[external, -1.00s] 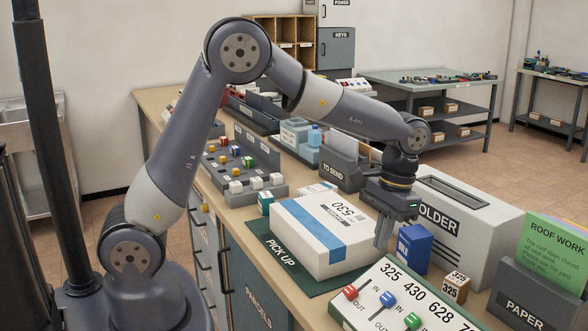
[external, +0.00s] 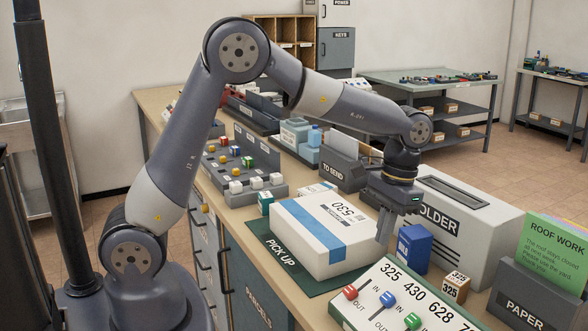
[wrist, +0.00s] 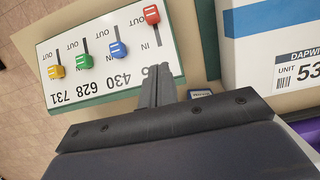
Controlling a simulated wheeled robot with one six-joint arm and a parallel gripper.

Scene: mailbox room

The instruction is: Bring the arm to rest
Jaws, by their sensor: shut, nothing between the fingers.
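My gripper (external: 384,226) points down over the counter, between the white parcel and a small blue box. Its fingers are together with nothing between them. In the wrist view the shut fingers (wrist: 157,88) reach toward the slider board. My arm is bent, with its elbow high above the counter. I cannot tell how far the fingertips are above the counter.
A white parcel (external: 305,250) with a blue stripe lies on the green pick-up mat (external: 262,232). Close by are the blue box (external: 413,247), a numbered slider board (external: 385,297), a wooden block (external: 456,288) and the grey folder machine (external: 470,215). A paper holder (external: 535,300) stands at right.

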